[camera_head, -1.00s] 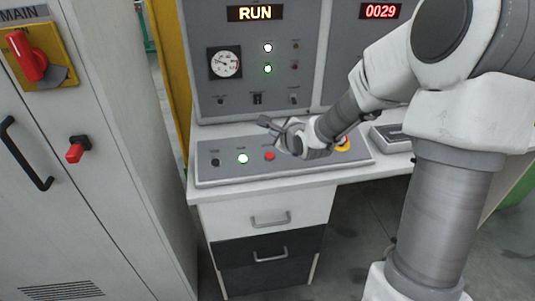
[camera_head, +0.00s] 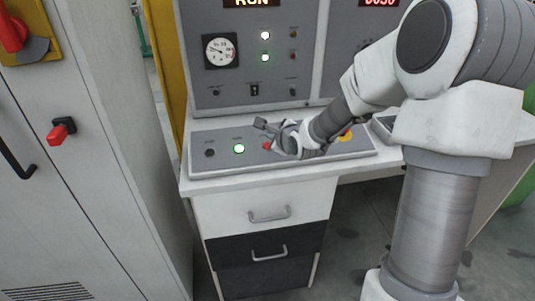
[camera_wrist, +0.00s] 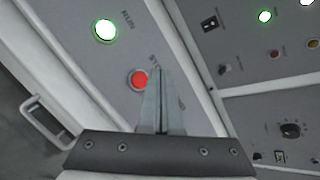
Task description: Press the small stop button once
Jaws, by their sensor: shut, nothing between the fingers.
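The small red stop button (camera_head: 266,146) sits on the sloped desk panel, right of the lit green RUN button (camera_head: 239,149). In the wrist view the stop button (camera_wrist: 138,79) shows just left of my shut, empty fingers (camera_wrist: 156,72). The fingers hide part of its label, of which "ST" shows. The green RUN button (camera_wrist: 105,30) glows at upper left. I cannot tell whether the fingertips touch the panel.
A grey cabinet (camera_head: 100,200) stands close at left.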

